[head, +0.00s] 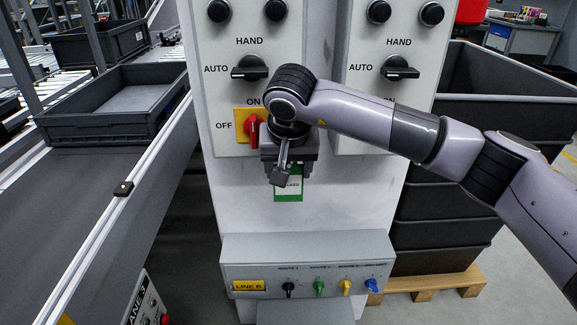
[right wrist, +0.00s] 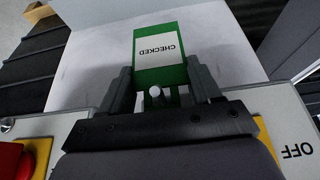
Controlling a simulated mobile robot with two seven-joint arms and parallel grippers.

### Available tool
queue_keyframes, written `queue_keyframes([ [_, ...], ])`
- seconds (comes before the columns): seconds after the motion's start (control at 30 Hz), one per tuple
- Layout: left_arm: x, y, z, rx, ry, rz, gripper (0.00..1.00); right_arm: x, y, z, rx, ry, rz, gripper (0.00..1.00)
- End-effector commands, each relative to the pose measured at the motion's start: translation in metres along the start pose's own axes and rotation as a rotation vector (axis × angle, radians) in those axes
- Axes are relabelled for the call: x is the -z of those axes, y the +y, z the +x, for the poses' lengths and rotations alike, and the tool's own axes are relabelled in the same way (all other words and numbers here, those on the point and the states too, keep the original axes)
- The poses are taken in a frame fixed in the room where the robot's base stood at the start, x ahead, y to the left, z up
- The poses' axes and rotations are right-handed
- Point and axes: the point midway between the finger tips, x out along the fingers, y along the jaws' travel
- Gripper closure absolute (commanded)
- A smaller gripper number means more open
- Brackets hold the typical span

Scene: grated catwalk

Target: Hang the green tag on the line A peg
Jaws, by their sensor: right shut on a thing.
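The green tag (head: 289,196) has a white label and hangs below my right gripper (head: 288,172), in front of the pale cabinet under the left switch panel. In the right wrist view the tag (right wrist: 161,65) reads CHECKED upside down. The fingers of my right gripper (right wrist: 158,85) are shut on its near end, one at each side. A small white round knob (right wrist: 156,90), perhaps a peg tip, shows between the fingers over that end. I cannot tell whether it passes through the tag. No line A label is readable. My left gripper is not in view.
A red rotary switch (head: 254,130) on a yellow plate is close left of my right gripper. A control box (head: 308,268) marked LINE B is below. A conveyor (head: 85,215) with a grey tray (head: 115,125) is at left; dark crates (head: 437,235) stand at right.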

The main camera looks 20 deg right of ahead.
Motion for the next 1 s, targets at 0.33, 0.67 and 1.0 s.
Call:
queue_keyframes([
  [0.33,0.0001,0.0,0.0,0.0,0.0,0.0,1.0,-0.0001,0.0003,0.0001,-0.001,0.0,0.0,0.66],
  [0.67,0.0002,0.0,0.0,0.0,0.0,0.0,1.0,-0.0003,0.0,0.0002,0.0,0.0,0.0,0.07],
  [1.0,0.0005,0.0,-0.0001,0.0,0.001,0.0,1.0,-0.0003,-0.0011,-0.0027,0.002,0.001,-0.001,0.07],
])
